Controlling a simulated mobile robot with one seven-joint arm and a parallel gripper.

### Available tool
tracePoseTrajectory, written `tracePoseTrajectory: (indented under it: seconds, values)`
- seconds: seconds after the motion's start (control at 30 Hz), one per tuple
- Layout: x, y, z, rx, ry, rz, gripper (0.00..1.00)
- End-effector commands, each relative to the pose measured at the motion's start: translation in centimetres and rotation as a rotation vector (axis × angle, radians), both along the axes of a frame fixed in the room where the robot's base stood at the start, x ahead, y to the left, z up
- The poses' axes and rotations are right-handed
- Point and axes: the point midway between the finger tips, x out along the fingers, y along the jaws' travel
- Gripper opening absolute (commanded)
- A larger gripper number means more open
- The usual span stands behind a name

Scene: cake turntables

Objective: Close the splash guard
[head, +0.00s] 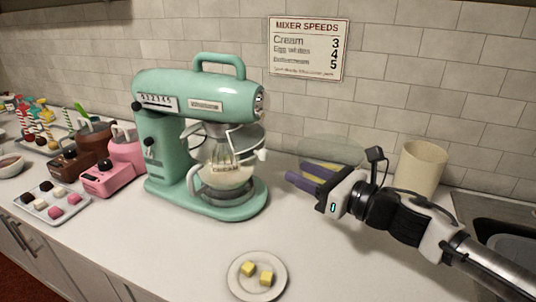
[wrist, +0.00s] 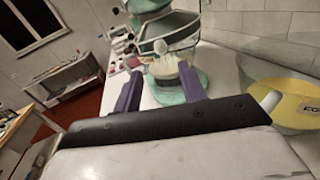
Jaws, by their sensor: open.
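A mint green stand mixer (head: 200,95) stands upright against the wall, left of my gripper. Its clear splash guard (head: 250,138) sits around the whisk above the bowl, with a pale knob (head: 262,155) on its right side. Whether the guard is fully open is hard to tell. The mixing bowl (head: 226,176) holds pale contents. My gripper (head: 298,174) is open and empty, with purple fingers apart, to the right of the mixer and not touching it. In the wrist view, the mixer (wrist: 194,88) lies ahead, beyond the fingers (wrist: 160,72).
A glass bowl with yellow contents (wrist: 300,104) stands close beside my gripper. A cream canister (head: 420,165) stands behind my arm. A plate with yellow cubes (head: 235,285) lies in front. Pink (head: 112,178) and brown machines stand left of the mixer. Counter between mixer and gripper is clear.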

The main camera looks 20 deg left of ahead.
Motion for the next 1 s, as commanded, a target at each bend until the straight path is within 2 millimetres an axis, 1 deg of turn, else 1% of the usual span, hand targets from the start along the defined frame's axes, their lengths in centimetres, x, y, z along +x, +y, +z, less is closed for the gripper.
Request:
tracePoseTrajectory:
  seconds: [0.03, 0.3, 0.4, 0.5, 0.7, 0.97, 1.0]
  values:
    - [0.3, 1.2, 0.4, 0.002, 0.001, 0.006, 0.41]
    - [2.1, 6.1, 0.4, 0.004, 0.003, 0.003, 0.41]
    - [2.6, 7.5, 0.3, 0.002, 0.002, 0.002, 0.41]
    - [3.1, 8.5, 0.2, 0.003, 0.001, 0.000, 0.41]
    - [3.4, 9.5, 0.0, 0.000, 0.001, -0.001, 0.41]
    - [3.5, 9.6, 0.0, 0.000, 0.001, -0.002, 0.41]
    - [3.5, 9.6, 0.0, 0.000, 0.001, -0.002, 0.36]
